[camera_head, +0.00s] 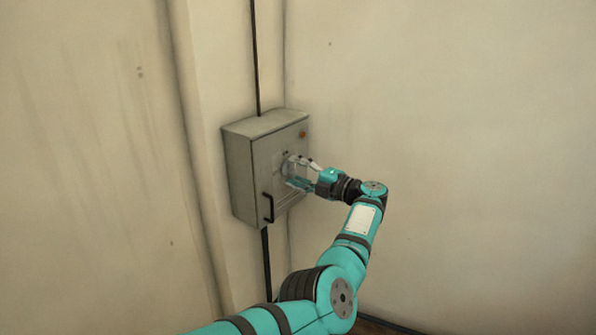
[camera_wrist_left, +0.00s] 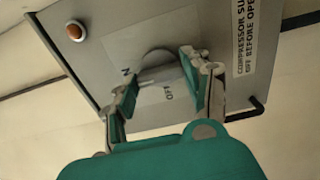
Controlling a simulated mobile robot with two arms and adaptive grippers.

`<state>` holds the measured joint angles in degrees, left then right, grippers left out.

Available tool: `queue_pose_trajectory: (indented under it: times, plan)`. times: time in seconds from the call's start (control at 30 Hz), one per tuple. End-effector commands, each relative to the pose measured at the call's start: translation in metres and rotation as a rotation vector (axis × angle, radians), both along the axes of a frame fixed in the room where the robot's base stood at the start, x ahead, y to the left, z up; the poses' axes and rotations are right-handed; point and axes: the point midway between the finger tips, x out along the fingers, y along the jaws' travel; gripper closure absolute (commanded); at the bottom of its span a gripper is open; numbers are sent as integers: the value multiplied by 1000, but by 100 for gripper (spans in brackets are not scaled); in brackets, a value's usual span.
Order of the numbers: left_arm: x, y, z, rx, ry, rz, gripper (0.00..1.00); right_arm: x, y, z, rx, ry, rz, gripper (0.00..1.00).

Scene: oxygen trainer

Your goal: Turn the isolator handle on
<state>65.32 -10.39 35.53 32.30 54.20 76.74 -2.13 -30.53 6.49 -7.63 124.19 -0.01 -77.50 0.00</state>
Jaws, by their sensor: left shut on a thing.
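The isolator handle (camera_wrist_left: 158,74) is a grey bar on a round base on the front of a grey box (camera_head: 240,180). My left gripper (camera_head: 297,173) reaches the box front from the right. In the left wrist view its two teal-padded fingers (camera_wrist_left: 160,78) are shut on the isolator handle, one on each side. The handle lies at a slight slant between the marks "N", partly hidden, and "OFF". In the head view the fingers hide most of the handle. My right gripper is not in view.
The box hangs on a beige wall near a corner, with a dark conduit (camera_head: 257,60) above and below. An orange-red button (camera_wrist_left: 75,31) is at its upper corner. A black door handle (camera_head: 268,207) sticks out at the lower left. The right wall is bare.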

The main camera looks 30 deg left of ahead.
Motion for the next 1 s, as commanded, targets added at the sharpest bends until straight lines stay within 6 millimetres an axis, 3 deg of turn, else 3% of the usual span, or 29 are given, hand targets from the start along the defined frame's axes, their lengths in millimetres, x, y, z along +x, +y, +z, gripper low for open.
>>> queue_pose_trajectory:
  times: [0.37,0.4,0.57,0.87,1.0]
  plan:
    - [0,0,0,1,6,-2,83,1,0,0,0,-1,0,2]
    - [0,0,0,1,6,-2,46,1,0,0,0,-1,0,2]
    - [0,0,0,1,5,-1,27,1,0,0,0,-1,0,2]
    - [0,-3,0,0,4,-1,27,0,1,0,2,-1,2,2]
    - [-1,-19,-1,-2,4,-4,27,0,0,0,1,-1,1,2]
